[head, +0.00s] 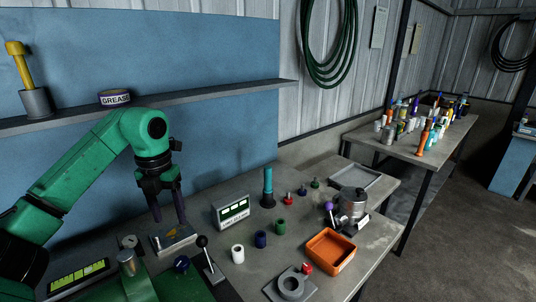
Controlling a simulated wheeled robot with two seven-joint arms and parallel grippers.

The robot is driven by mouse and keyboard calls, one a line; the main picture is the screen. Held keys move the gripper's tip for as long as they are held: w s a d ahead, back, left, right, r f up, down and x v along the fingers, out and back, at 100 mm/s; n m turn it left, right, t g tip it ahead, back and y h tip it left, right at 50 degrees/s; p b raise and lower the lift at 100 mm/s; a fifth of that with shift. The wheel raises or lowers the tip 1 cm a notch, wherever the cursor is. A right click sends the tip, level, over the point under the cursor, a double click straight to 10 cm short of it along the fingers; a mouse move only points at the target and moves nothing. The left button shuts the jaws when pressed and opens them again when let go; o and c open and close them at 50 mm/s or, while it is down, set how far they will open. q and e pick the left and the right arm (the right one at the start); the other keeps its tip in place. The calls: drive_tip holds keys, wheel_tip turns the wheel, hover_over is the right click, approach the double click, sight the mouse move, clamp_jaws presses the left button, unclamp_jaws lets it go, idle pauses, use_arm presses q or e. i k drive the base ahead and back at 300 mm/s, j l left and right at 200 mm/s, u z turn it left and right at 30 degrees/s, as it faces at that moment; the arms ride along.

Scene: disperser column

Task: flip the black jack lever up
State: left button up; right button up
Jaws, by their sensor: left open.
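The black jack lever is a black ball knob (202,240) on a thin grey rod (208,257). It stands at the front of the bench, its rod rising steeply from a dark base plate and leaning slightly left. My left gripper (169,219) points down with its two dark fingers apart and nothing visible between them. It is to the left of the knob and apart from it, over a flat metal block (173,243) with a yellow mark. I cannot tell whether the fingertips touch this block. My right gripper is not in view.
An orange tray (330,251) and grey ring block (291,285) lie further right. A shelf (200,89) runs behind.

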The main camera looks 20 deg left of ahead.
sight(207, 255)
drive_tip(key=k+l, duration=1.2)
drive_tip(key=l, duration=0.15)
